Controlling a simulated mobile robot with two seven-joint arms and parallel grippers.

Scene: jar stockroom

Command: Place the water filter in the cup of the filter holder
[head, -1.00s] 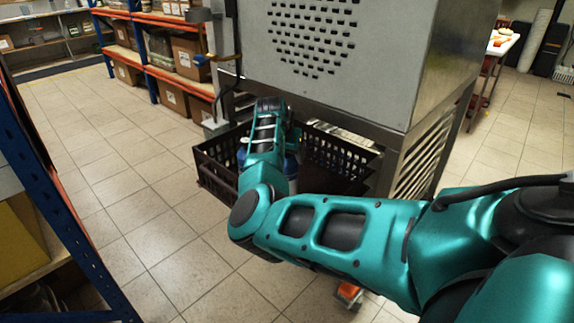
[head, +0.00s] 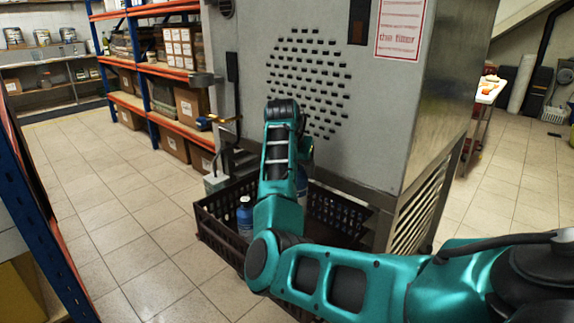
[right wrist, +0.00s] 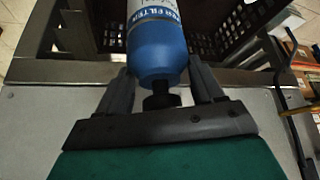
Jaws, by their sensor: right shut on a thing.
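My right gripper (right wrist: 161,78) is shut on a water filter (right wrist: 157,45), a blue cylinder with a white and blue label and a black neck on the palm side. In the head view my right arm hides most of the gripper; part of the held filter (head: 302,184) shows just right of the wrist, over the dark crate. A small pale cup-like part (head: 215,183) stands low at the cabinet's left side, below a valve with a yellow handle; I cannot tell whether it is the filter holder's cup. My left gripper is not in view.
A dark slatted crate (head: 215,220) stands on the tiles against the grey perforated cabinet (head: 380,130). Another blue bottle (head: 245,215) is in the crate. Blue and orange shelving (head: 150,70) stands behind and at the left edge. The floor between is clear.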

